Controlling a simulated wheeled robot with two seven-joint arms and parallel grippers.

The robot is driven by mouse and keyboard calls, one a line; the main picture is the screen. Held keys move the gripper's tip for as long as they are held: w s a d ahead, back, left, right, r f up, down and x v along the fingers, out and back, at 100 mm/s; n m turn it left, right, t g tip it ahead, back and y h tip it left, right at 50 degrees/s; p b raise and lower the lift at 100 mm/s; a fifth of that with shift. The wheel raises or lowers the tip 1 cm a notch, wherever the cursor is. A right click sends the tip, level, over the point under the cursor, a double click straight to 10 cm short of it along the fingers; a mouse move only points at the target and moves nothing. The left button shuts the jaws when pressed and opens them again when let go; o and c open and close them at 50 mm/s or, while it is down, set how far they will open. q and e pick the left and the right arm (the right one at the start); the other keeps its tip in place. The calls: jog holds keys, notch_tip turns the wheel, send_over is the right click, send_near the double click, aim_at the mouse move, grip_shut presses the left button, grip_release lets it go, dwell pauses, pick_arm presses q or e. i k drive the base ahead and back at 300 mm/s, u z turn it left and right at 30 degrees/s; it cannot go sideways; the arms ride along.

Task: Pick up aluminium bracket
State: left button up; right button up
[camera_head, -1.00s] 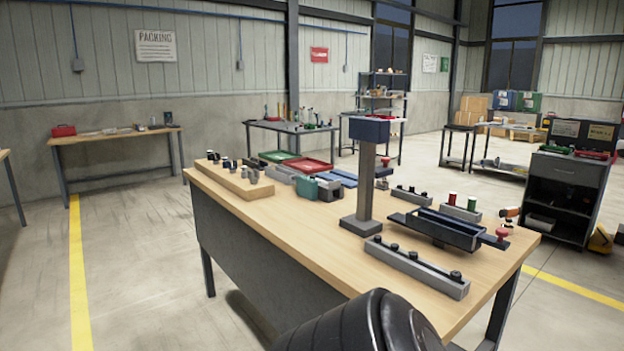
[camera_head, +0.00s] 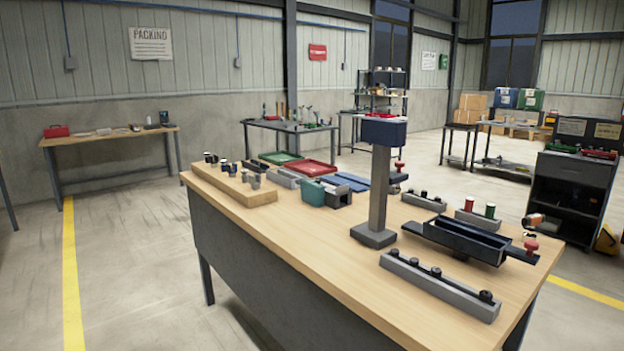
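I cannot single out the aluminium bracket for certain. Other small grey metal pieces (camera_head: 254,181) stand by a wooden block (camera_head: 232,188) with dark and light knobs at the bench's left end. Neither of my grippers is in view.
Red (camera_head: 308,167) and green trays lie behind. The bench's front middle is clear.

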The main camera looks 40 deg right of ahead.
aim_at(345, 188)
jog(key=i, duration=3.35)
jog(key=z, duration=2.95)
jog(key=i, duration=0.5)
jog(key=k, duration=0.5)
jog(key=u, duration=2.4)
jog(key=k, duration=0.9)
jog(key=z, duration=0.85)
